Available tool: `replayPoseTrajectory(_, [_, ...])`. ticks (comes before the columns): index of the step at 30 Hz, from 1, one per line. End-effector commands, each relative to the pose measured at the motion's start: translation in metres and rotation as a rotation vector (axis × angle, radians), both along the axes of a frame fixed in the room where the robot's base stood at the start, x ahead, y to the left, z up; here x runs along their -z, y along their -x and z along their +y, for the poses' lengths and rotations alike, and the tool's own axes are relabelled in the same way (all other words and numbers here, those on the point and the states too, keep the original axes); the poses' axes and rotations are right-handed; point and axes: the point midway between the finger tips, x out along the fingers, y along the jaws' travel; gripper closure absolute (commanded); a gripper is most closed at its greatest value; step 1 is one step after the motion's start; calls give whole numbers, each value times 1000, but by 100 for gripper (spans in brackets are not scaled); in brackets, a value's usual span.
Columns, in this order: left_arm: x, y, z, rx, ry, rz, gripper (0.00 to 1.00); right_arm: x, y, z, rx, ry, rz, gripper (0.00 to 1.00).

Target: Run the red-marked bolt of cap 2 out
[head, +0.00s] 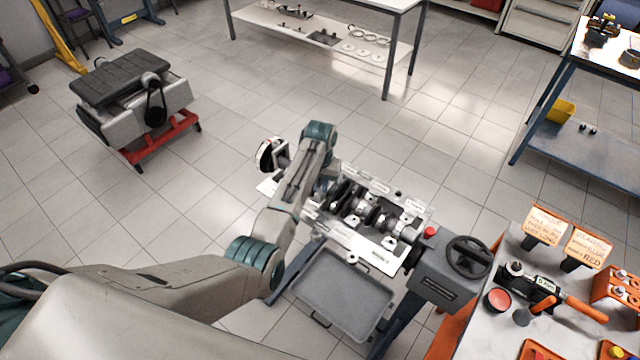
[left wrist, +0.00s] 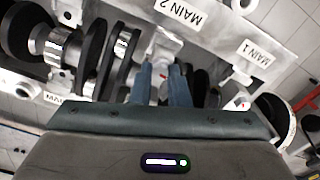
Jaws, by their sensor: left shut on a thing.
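The engine block (head: 352,240) lies on its stand with the crankshaft (head: 374,216) and the main caps showing upward. In the left wrist view, the MAIN 2 label (left wrist: 180,12) is on the block edge, just beyond the pale cap 2 (left wrist: 166,46). My left gripper (left wrist: 164,72) reaches down at cap 2, its two blue-grey fingers close together. It is shut on the red-marked bolt, which is mostly hidden between the fingertips. In the head view, my arm covers the fingers and this end of the block. My right gripper is not in view.
A grey drip tray (head: 345,295) is below the block. A stand handwheel (head: 468,257) is at its right. A tool bench (head: 470,320) with a torque wrench (head: 555,290) and orange holders stands at the right. Another engine (head: 135,95) is at the left.

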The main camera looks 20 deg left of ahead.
Motion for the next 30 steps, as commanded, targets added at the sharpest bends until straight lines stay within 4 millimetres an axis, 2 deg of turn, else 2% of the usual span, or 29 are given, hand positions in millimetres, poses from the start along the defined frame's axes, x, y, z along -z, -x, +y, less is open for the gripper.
replayPoseTrajectory(1, [5,4,-1,1,2,11,100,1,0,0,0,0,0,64])
replayPoseTrajectory(5, [6,4,-1,2,2,12,100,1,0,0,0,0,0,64])
replayPoseTrajectory(6, [6,4,-1,2,2,11,79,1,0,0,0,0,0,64])
replayPoseTrajectory(9, [4,3,-1,2,1,9,63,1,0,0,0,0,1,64])
replayPoseTrajectory(20, [-3,0,0,2,1,1,63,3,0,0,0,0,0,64])
replayPoseTrajectory(23, [-15,0,-1,2,1,-1,63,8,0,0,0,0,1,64])
replayPoseTrajectory(30, [-63,-1,-1,2,1,0,63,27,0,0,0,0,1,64])
